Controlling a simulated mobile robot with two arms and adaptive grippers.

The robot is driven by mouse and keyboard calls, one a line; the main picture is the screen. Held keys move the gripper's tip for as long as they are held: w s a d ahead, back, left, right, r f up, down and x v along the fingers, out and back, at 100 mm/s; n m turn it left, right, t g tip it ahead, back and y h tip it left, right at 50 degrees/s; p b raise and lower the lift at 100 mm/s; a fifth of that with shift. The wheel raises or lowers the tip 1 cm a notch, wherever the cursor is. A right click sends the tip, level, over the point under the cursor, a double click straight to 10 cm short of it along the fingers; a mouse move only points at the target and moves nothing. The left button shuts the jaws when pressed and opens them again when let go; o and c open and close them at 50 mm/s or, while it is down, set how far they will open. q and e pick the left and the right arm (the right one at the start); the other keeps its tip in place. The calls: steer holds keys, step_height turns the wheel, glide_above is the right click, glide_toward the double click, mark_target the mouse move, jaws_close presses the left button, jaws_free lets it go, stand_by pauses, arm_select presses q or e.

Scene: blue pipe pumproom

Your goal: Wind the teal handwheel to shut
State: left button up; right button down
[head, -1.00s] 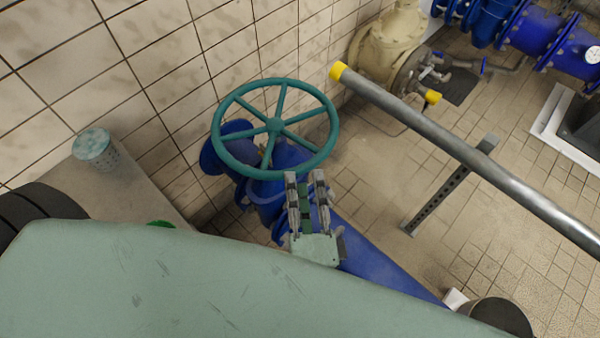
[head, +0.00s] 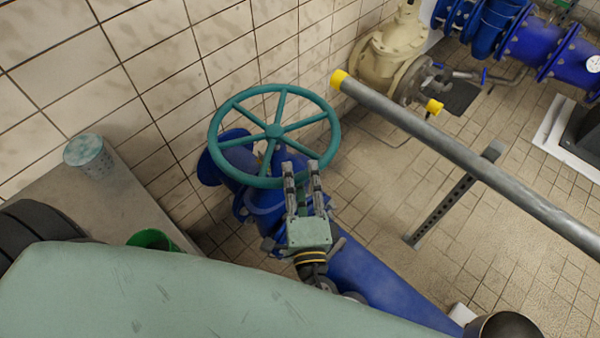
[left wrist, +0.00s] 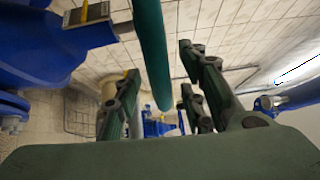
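The teal handwheel (head: 274,131) sits on the blue valve (head: 264,205) in front of the tiled wall. My left gripper (head: 302,172) is at the wheel's near, lower-right rim, with its two fingers apart and pointing toward the wheel. In the left wrist view the teal rim (left wrist: 152,50) runs between the fingers of the open gripper (left wrist: 158,75), with gaps visible on both sides. I cannot tell whether any finger touches the rim. My right gripper is not in view.
A grey pipe with a yellow end (head: 440,143) crosses to the right of the wheel. A perforated metal strut (head: 450,200) is below it. A concrete ledge (head: 125,205) bears a teal-topped cylinder (head: 92,158). Tiled floor (head: 370,210) is clear between the valve and strut.

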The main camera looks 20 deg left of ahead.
arm_select(q)
steer(key=shift+w+a, duration=0.2)
steer(key=shift+w, duration=0.1)
jaws_close()
stand_by(0.5)
